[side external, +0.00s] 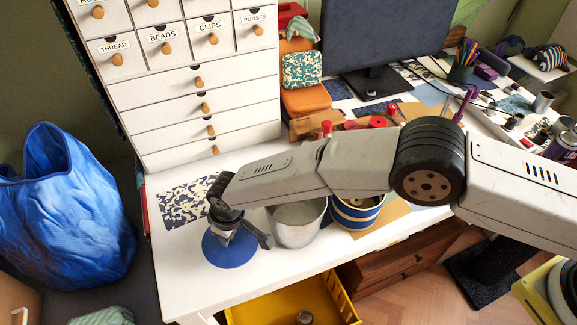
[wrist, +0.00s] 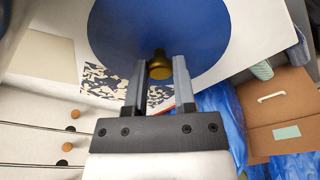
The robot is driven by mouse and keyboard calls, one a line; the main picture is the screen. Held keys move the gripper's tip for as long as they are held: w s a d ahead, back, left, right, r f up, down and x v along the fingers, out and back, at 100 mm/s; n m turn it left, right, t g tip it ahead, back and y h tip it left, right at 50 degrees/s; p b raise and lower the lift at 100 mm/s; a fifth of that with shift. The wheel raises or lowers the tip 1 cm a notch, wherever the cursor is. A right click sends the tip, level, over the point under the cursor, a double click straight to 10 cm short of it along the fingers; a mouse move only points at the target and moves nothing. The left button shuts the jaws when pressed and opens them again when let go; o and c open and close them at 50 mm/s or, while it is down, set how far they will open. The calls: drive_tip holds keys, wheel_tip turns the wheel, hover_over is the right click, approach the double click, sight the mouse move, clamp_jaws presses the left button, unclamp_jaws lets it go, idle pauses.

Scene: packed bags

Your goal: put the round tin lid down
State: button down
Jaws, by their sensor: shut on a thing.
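The round tin lid (side external: 217,250) is a flat blue disc with a small brass knob. My gripper (side external: 230,238) points down at it, near the front left of the white table. In the wrist view the lid (wrist: 205,30) fills the top middle, and my gripper (wrist: 160,70) is shut on its knob, one finger on each side. The lid looks about level. I cannot tell whether its underside touches the table. A blue-and-cream striped tin (side external: 352,217) stands open on the table, partly behind my arm.
A grey metal pot (side external: 297,226) stands between the lid and the striped tin. A patterned sheet (side external: 182,205) lies behind the lid, before the white drawer cabinet (side external: 195,100). A blue bag (side external: 65,215) is left of the table; a yellow crate (side external: 270,308) sits below its front edge.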

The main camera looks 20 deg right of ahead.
sight(231, 241)
drive_tip(key=shift+f, duration=1.85)
drive_tip(key=shift+f, duration=0.1)
drive_tip(key=shift+c, duration=2.2)
unclamp_jaws()
wheel_tip(231, 241, up, 12)
drive_tip(key=s+d, duration=0.1)
drive_tip(key=shift+s+d, duration=0.15)
